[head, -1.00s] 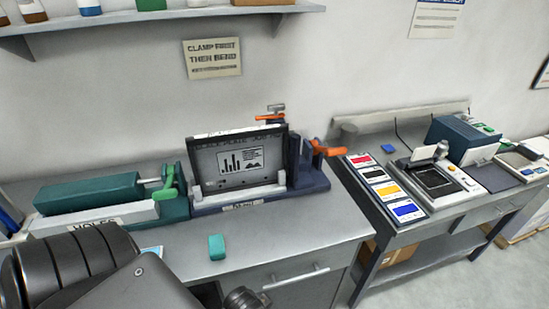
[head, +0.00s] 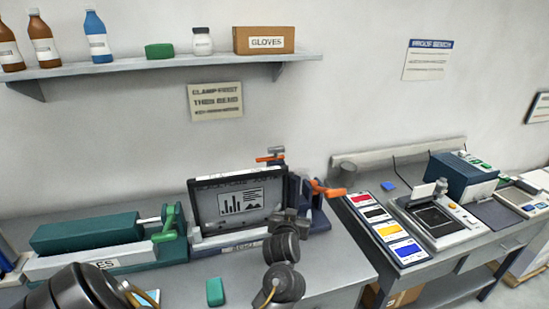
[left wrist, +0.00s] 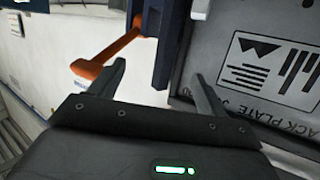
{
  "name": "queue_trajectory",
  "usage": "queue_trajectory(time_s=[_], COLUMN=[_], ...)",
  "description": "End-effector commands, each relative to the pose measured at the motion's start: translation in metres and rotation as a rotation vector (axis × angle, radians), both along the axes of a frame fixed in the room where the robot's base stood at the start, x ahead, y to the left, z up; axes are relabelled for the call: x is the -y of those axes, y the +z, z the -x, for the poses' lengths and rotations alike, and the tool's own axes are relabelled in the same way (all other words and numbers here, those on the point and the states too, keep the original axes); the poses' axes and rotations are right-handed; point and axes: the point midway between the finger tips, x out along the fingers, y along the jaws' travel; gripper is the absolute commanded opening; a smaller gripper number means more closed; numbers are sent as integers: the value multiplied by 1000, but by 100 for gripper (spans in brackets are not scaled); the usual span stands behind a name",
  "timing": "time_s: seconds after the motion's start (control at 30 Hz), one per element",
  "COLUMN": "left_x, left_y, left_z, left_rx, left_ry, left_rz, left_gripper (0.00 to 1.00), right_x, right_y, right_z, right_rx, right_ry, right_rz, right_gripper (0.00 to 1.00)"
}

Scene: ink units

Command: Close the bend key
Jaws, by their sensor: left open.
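The bend unit (head: 240,245) stands on the bench with a dark plate (head: 240,203) upright in it. An orange lever (head: 327,189) sticks out at its right end, and another orange handle (head: 268,158) sits at the back. I cannot tell which is the bend key. My left gripper (head: 297,213) is by the unit's right end, partly hidden by its own arm. In the left wrist view, the gripper (left wrist: 162,78) is open and empty. The orange lever (left wrist: 106,62) lies beside its left finger, and the plate (left wrist: 265,65) is beyond the right finger.
A green and white hole unit (head: 95,235) stands to the left. A small green block (head: 214,292) lies on the bench in front. A second bench with colour pads (head: 385,232) is at the right. A shelf (head: 170,65) runs above.

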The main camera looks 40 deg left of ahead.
Motion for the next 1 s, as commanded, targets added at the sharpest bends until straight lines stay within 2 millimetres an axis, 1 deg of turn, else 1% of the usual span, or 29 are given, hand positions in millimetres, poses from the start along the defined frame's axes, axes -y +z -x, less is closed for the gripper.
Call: queue_trajectory(time_s=[0.03, 0.1, 0.2, 0.33, 0.43, 0.67, 0.77, 1.0], left_x=[-15, -35, -53, -66, -70, -75, -84, -121], left_y=[32, 65, 98, 125, 135, 139, 140, 142], left_z=[-20, -34, -42, -43, -43, -44, -50, -75], left_rx=[73, 141, 193, 221, 227, 229, 229, 227], left_ry=[82, 202, 332, 442, 487, 501, 501, 500], left_rz=[-19, -53, -89, -116, -126, -132, -134, -133], left_gripper=[76, 76, 76, 76, 76, 76, 76, 76], right_x=[0, -1, -2, -3, -3, -3, -3, -3], right_y=[0, 0, 0, 0, 0, 3, 8, 24], right_z=[0, 0, 0, 0, 0, 0, 0, 0], right_rx=[0, 0, 0, 0, 0, 0, 0, 0], right_ry=[0, -1, -1, -2, -2, -2, -2, -1], right_rz=[0, -1, -2, -3, -3, -3, -3, -3], right_gripper=[47, 47, 47, 47, 47, 47, 47, 47])
